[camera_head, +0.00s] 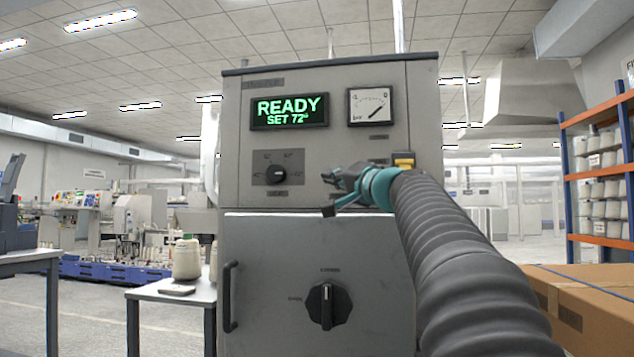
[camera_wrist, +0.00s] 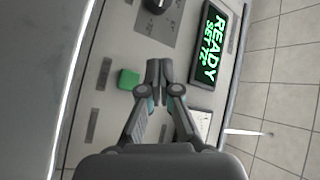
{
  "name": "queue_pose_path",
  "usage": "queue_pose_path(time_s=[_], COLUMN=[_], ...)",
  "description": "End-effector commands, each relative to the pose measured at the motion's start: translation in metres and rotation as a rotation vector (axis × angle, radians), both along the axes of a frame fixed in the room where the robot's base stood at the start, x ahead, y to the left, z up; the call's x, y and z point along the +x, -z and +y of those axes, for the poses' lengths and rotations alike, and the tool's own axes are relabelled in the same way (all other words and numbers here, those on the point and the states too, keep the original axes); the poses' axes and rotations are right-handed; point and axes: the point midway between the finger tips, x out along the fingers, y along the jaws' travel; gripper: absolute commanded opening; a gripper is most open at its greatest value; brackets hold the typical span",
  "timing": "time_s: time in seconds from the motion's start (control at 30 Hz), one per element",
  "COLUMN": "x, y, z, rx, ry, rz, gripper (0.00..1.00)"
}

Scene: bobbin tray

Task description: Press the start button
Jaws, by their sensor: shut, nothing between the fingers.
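The green button (camera_wrist: 128,79) sits on the grey panel in the wrist view, and I take it to be the start button. My gripper (camera_wrist: 159,70) is shut and empty. Its fingertips appear just to the right of the button in that view, apart from it in the picture; I cannot tell how far they are from the panel. In the head view my gripper (camera_head: 333,180) is in front of the cabinet, right of the small knob, and the green button is hidden behind it.
The grey cabinet (camera_head: 240,120) carries a lit display (camera_head: 290,111) reading READY, SET 72, a gauge (camera_head: 370,107), a small knob (camera_head: 276,174) and a large knob (camera_head: 328,305). A yellow part (camera_head: 404,159) shows above my arm. A cardboard box (camera_head: 590,300) is at right.

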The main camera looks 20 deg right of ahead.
Motion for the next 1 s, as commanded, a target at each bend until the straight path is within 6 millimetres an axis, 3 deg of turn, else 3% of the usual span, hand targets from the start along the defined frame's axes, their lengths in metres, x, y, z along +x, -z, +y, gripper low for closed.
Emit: queue_pose_path(time_s=[0.53,1.0], x=[0.005,0.050], y=[-0.007,-0.009], z=[-0.008,-0.039], rx=[0.010,0.012], ry=[0.003,0.003], rz=[-0.018,-0.017], gripper=[0.00,0.00])
